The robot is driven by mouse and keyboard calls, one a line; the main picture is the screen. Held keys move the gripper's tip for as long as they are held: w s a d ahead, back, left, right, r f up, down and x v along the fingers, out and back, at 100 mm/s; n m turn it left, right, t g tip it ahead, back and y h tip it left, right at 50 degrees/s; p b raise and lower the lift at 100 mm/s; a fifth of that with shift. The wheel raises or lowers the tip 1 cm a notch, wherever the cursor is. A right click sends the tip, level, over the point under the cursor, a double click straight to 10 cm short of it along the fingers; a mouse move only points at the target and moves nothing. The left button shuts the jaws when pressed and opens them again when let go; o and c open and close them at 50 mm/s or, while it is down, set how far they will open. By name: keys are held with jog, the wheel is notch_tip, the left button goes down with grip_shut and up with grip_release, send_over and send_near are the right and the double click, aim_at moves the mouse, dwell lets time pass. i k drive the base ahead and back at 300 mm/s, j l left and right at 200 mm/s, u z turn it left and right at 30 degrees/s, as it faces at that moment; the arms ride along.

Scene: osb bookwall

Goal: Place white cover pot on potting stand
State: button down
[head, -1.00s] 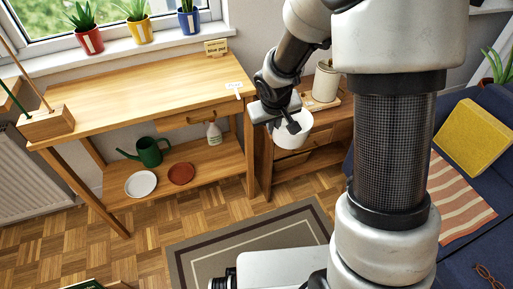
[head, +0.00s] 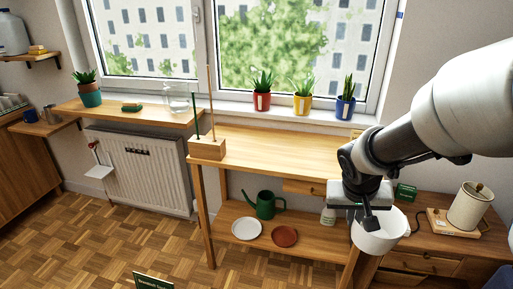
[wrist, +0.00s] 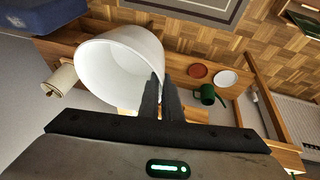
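The white cover pot (head: 382,238) hangs from my gripper (head: 370,222), in front of the right end of the potting stand. In the wrist view the pot (wrist: 118,62) shows its open mouth, and my gripper (wrist: 162,95) is shut on its rim, one finger inside and one outside. The potting stand (head: 270,152) is a wooden table with a lower shelf (head: 225,228). Its top is mostly bare, with a wooden block (head: 208,150) holding upright sticks at the left end. My arm hides part of the top's right end.
On the lower shelf are a green watering can (head: 266,205), a white saucer (head: 247,229), a terracotta saucer (head: 284,236) and a white bottle (head: 328,215). Red (head: 261,101), yellow (head: 302,104) and blue (head: 345,108) plant pots line the sill. A cream canister (head: 469,206) stands on the right cabinet.

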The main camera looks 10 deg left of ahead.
aim_at(316, 159)
jog(key=i+u, duration=0.3)
jog(key=i+l+u, duration=0.1)
jog(key=i+u, duration=0.25)
jog(key=i+l, duration=0.2)
jog(key=i, duration=0.25)
